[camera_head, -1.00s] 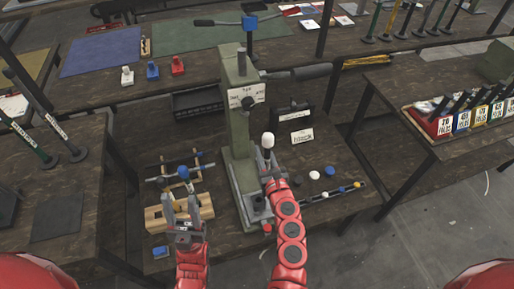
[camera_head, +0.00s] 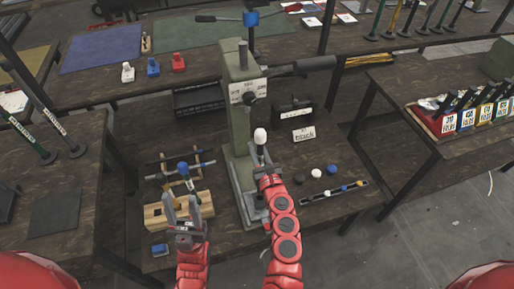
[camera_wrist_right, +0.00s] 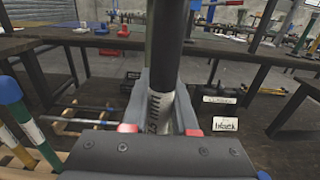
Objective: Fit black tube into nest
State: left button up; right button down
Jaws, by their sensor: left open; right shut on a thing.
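My right gripper (camera_head: 262,164) is shut on a tube (camera_wrist_right: 163,65) and holds it upright in front of the green press (camera_head: 240,110). In the right wrist view the tube is black above, with a pale printed lower part between the fingers. A white rounded top (camera_head: 260,136) shows above this gripper in the head view. The tube's lower end is hidden, and I cannot make out the nest at the press's foot. My left gripper (camera_head: 182,205) is open, near a wooden block (camera_head: 155,216). A blue-topped tube (camera_head: 183,168) stands just behind its fingers.
A card reading "black" (camera_head: 303,135) stands right of the press, with small black, white and blue caps (camera_head: 315,173) in front. A strip with coloured pieces (camera_head: 333,193) lies nearby. A small blue piece (camera_head: 159,250) lies at the table's front left. The press handle (camera_head: 314,64) sticks out right.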

jog(key=shift+f+b, duration=1.55)
jog(key=shift+f, duration=0.55)
dwell(0.3)
jog(key=shift+f+b, duration=0.35)
jog(key=shift+b, duration=0.2)
jog(key=shift+f+b, duration=2.55)
jog(key=shift+f, duration=0.05)
jog(key=c, duration=0.6)
grip_release()
